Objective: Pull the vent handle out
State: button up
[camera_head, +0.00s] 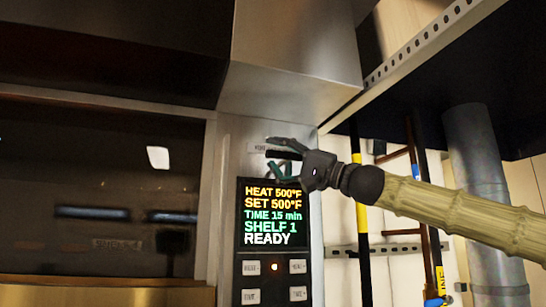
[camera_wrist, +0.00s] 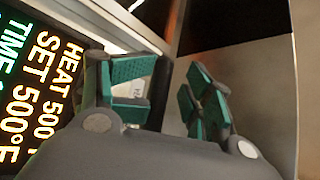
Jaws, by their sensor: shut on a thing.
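The vent handle (camera_head: 281,154) is a small dark bar on the oven's metal front, just above the control display and beside a small label. My gripper (camera_head: 276,157) reaches in from the right with its dark and green fingers around the handle, one above and one below. It is shut on the handle. How far out the handle stands is hard to tell.
The lit display (camera_head: 272,214) reads READY, with several buttons below it. A dark oven window (camera_head: 100,180) fills the left. A metal hood (camera_head: 290,50) juts out above. Striped poles (camera_head: 360,210) and a grey pipe (camera_head: 475,160) stand to the right.

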jog(key=v, duration=1.1)
jog(key=shift+d, duration=0.2)
